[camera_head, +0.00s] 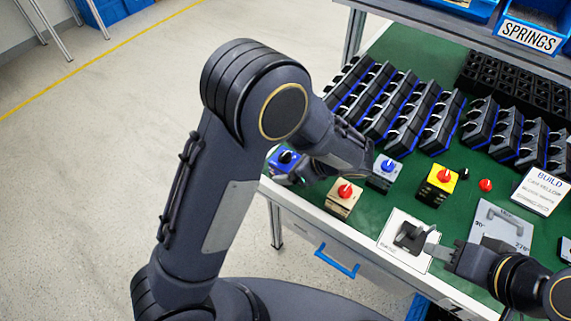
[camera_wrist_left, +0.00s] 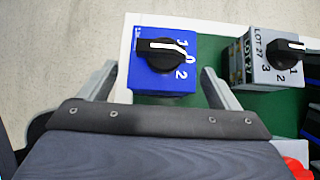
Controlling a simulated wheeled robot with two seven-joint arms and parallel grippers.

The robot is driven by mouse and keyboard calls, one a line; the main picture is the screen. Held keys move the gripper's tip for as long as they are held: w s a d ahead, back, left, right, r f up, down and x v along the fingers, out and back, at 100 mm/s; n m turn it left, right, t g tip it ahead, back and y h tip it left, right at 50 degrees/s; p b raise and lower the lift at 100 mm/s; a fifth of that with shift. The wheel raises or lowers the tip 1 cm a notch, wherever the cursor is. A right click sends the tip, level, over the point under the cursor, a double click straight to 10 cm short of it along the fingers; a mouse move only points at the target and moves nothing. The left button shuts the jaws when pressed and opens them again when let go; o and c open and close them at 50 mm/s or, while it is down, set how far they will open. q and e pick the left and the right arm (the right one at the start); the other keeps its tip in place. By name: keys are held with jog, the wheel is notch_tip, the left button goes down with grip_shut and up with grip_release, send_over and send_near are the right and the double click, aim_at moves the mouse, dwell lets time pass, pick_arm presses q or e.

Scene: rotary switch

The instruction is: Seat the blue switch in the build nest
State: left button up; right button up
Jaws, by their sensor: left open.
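The blue switch (camera_head: 287,160) with a black knob stands at the near left corner of the green bench. In the left wrist view the blue switch (camera_wrist_left: 161,78) is upright with its dial facing up. My left gripper (camera_wrist_left: 160,72) is open, with one finger on each side of the switch and visible gaps. In the head view my left gripper (camera_head: 300,174) partly hides it. A dark fixture on a white plate (camera_head: 392,246), which looks like the build nest, sits at the front edge. My right gripper (camera_head: 434,246) is just right of it; its finger gap is unclear.
A grey switch (camera_wrist_left: 262,75) stands right of the blue one. A beige switch (camera_head: 341,206), a blue-knobbed grey switch (camera_head: 384,176) and a yellow switch (camera_head: 436,190) stand nearby. Racks of switches (camera_head: 400,105) fill the back. A marked plate (camera_head: 500,236) lies right of the nest.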

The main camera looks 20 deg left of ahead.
pick_arm(q)
jog(key=x, duration=0.3)
jog(key=shift+w+a+f, duration=0.1)
jog(key=shift+w+a, duration=0.05)
jog(key=shift+c, duration=0.2)
jog(key=c, duration=1.1)
